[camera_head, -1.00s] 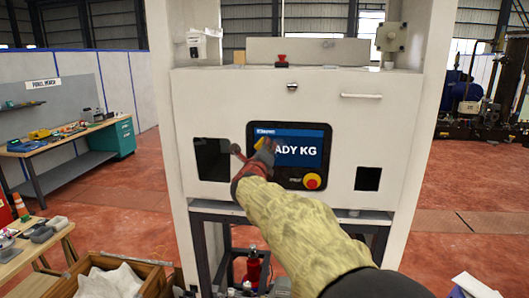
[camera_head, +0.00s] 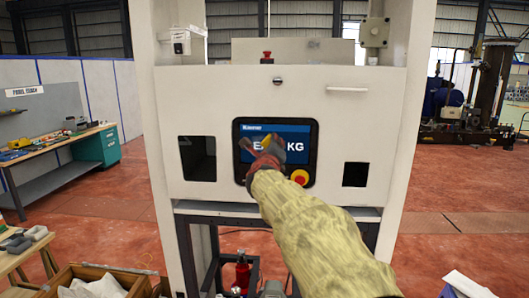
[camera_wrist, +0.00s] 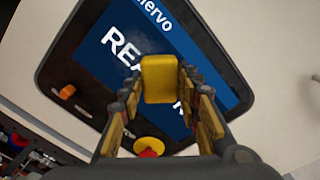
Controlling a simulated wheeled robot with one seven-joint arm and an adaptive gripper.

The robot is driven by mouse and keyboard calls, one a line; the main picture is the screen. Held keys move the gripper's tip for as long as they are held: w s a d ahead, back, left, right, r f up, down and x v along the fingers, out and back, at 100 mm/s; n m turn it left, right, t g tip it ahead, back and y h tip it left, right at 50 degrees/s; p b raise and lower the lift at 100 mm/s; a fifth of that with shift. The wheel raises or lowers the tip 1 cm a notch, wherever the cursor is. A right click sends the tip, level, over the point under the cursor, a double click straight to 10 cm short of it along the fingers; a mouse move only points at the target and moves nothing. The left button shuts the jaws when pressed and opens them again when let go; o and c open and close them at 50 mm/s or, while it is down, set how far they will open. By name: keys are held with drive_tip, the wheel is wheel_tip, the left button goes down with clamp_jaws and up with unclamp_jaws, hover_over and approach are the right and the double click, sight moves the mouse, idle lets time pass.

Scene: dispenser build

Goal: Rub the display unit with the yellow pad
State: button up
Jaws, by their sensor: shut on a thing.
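The display unit (camera_head: 306,155) is a black panel with a blue screen reading white letters, set in the front of a white cabinet. It also fills much of the wrist view (camera_wrist: 85,68), tilted there. My gripper (camera_head: 262,150) is in front of the screen and hides part of its lettering. In the wrist view, my gripper's fingers (camera_wrist: 163,95) are shut on the yellow pad (camera_wrist: 160,78), whose block-like end sticks out beyond them over the screen. I cannot tell whether the pad touches the screen.
A red-and-yellow button (camera_head: 299,178) sits at the display's lower right. Dark square openings (camera_head: 197,158) (camera_head: 355,174) flank the display. A handle (camera_head: 347,89) projects above right. A workbench (camera_head: 60,170) stands at the left, and a wooden crate (camera_head: 140,287) at the lower left.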

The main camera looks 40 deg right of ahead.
sight(285, 143)
drive_tip(key=shift+s+d+b, duration=1.5)
drive_tip(key=shift+s, duration=0.25)
drive_tip(key=shift+w+a, duration=0.1)
drive_tip(key=shift+w, duration=0.05)
drive_tip(key=w+a+p, duration=0.4)
drive_tip(key=w+a, duration=0.3)
drive_tip(key=w, duration=0.1)
drive_tip(key=shift+w, duration=0.2)
drive_tip(key=shift+a, duration=0.1)
drive_tip(key=shift+b+v, duration=0.3)
drive_tip(key=shift+v, duration=2.65)
